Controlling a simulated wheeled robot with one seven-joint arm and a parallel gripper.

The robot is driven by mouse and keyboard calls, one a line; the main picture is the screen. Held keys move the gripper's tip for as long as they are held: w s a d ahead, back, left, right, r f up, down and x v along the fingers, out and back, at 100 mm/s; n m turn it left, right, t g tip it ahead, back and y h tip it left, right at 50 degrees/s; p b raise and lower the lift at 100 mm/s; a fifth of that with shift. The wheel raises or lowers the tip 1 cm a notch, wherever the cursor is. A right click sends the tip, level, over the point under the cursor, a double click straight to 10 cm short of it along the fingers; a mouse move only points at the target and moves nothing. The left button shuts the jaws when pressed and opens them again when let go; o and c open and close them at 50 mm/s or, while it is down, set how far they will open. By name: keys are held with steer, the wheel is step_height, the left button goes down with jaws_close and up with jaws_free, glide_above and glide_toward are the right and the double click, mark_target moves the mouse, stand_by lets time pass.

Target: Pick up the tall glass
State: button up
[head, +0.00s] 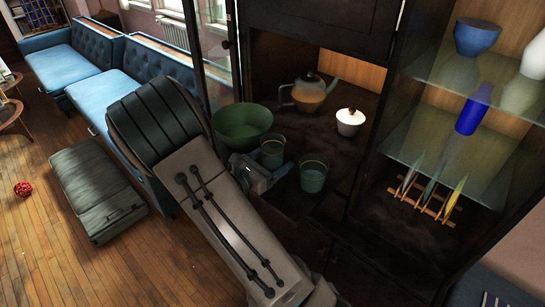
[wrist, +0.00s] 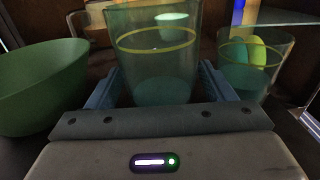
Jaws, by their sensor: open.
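A green-tinted clear glass (head: 272,153) with a yellow band near its rim stands upright on the dark cabinet shelf. In the wrist view this glass (wrist: 153,75) fills the middle, between the two blue fingers of my gripper (wrist: 160,88). My gripper (head: 262,172) is open, with a finger on either side of the glass; I cannot tell whether either touches it. A second similar glass (head: 313,174) stands to the right, outside the fingers; it also shows in the wrist view (wrist: 250,65). I cannot tell for sure which glass is taller.
A green bowl (head: 242,127) stands close on the left. A teapot (head: 308,93) and a white lidded pot (head: 350,121) stand behind.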

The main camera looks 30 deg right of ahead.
steer(key=shift+x, duration=0.75)
steer(key=c, duration=1.3)
steer(key=shift+r, duration=0.1)
